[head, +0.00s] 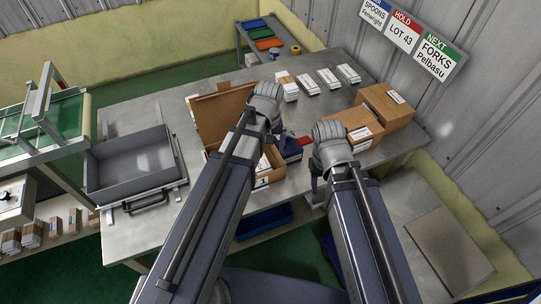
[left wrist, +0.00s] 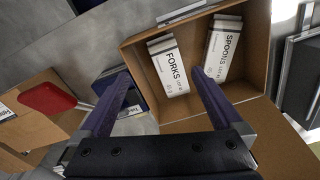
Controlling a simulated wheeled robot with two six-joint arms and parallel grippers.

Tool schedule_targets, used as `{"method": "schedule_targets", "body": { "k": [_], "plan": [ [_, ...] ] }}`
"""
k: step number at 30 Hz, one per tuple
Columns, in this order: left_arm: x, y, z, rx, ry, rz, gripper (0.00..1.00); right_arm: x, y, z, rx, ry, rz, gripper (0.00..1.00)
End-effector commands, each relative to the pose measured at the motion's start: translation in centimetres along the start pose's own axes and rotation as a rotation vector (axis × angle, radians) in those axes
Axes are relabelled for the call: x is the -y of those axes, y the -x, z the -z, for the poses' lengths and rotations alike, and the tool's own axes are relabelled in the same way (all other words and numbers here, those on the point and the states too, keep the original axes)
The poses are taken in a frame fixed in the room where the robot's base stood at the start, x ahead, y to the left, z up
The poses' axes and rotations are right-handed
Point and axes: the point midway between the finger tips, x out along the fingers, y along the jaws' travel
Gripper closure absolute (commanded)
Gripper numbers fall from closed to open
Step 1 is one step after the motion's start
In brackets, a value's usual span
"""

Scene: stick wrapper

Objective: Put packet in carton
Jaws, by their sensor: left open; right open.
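The open carton (head: 222,108) stands on the metal table with its brown flap raised, partly hidden by my left arm. In the left wrist view the carton (left wrist: 262,40) holds a white packet marked FORKS (left wrist: 170,70) and a white packet marked SPOONS (left wrist: 222,48), lying apart. My left gripper (left wrist: 161,74) is open and empty, its fingers above the carton's near side. Several white packets (head: 308,83) lie in a row at the back of the table. My right gripper (head: 318,185) is open near the table's front edge, right of the carton; its fingers are partly hidden.
A grey tray (head: 134,165) is on the left of the table. Closed brown boxes (head: 385,104) stand at the right. A red-handled item (left wrist: 48,98) lies beside the carton. A wall sign (head: 436,55) reads NEXT FORKS Pelbasu. The table's back left is clear.

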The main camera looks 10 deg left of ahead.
Motion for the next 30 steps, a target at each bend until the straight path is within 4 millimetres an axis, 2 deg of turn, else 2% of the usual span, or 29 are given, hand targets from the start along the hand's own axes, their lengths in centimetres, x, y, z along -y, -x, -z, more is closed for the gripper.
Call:
{"method": "schedule_targets", "body": {
  "k": [1,3,6,9,12,25,30],
  "plan": [
    [-0.7,0.0,-3.5,0.001,-0.125,0.015,0.0,0.0,0.0,0.0,0.0,0.0,0.0,0.5],
    [-1.6,0.1,-6.5,0.003,-0.294,0.036,0.0,0.0,0.0,0.0,0.0,0.0,0.0,0.5],
    [-2.3,0.1,-9.9,0.006,-0.49,0.06,0.0,0.0,0.0,0.0,0.0,0.0,0.0,0.5],
    [-2.6,0.2,-11.8,0.009,-0.614,0.077,0.0,0.0,0.0,0.0,0.0,0.0,0.0,0.5],
    [-2.7,0.2,-12.4,0.011,-0.664,0.083,0.0,0.0,0.0,0.0,0.0,0.0,0.0,0.5],
    [-2.8,0.2,-12.2,0.012,-0.665,0.083,0.0,0.0,0.0,0.0,0.0,0.0,0.0,0.5],
    [-2.8,0.2,-12.2,0.011,-0.664,0.083,0.18,0.0,0.0,0.0,0.0,0.0,0.0,0.5]
  ]
}}
